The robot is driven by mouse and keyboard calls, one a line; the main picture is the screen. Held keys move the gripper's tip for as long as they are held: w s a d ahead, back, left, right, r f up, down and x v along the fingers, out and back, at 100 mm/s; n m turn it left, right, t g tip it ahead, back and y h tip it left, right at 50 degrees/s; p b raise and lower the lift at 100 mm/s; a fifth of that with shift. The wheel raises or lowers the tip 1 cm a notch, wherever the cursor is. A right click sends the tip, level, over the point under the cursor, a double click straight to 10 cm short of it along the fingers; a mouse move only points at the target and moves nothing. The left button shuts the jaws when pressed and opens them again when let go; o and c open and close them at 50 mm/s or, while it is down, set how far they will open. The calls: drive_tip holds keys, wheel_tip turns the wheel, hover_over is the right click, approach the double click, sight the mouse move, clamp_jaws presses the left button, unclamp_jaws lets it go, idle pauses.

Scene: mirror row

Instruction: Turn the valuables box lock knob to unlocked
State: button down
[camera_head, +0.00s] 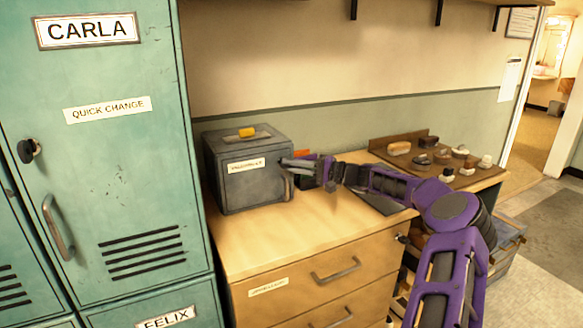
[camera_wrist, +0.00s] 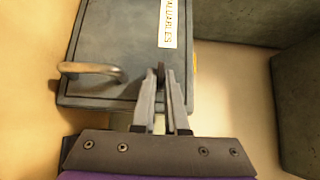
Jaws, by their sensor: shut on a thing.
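The valuables box (camera_head: 247,180) is a dark grey box with a white label on its front and a yellow item on top. It stands on the wooden drawer cabinet, left of my arm. In the wrist view the box front (camera_wrist: 120,50) fills the upper left, with a curved handle (camera_wrist: 92,70). My gripper (camera_head: 290,163) is at the right part of the box front. In the wrist view my gripper (camera_wrist: 162,75) has its fingers close together at the box front, shut on the lock knob. The knob is mostly hidden between the fingertips, so its angle cannot be told.
The wooden cabinet (camera_head: 300,245) has drawers with metal handles. A brown board (camera_head: 405,150) with brushes and small items lies at the back right. A teal locker (camera_head: 110,215) stands close on the left. The wall is behind the box.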

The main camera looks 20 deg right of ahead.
idle(0.3)
drive_tip(key=c, duration=0.9)
unclamp_jaws()
drive_tip(key=shift+c, duration=0.2)
drive_tip(key=v, duration=1.7)
drive_tip(key=shift+s+p, duration=0.2)
drive_tip(key=shift+p, duration=0.15)
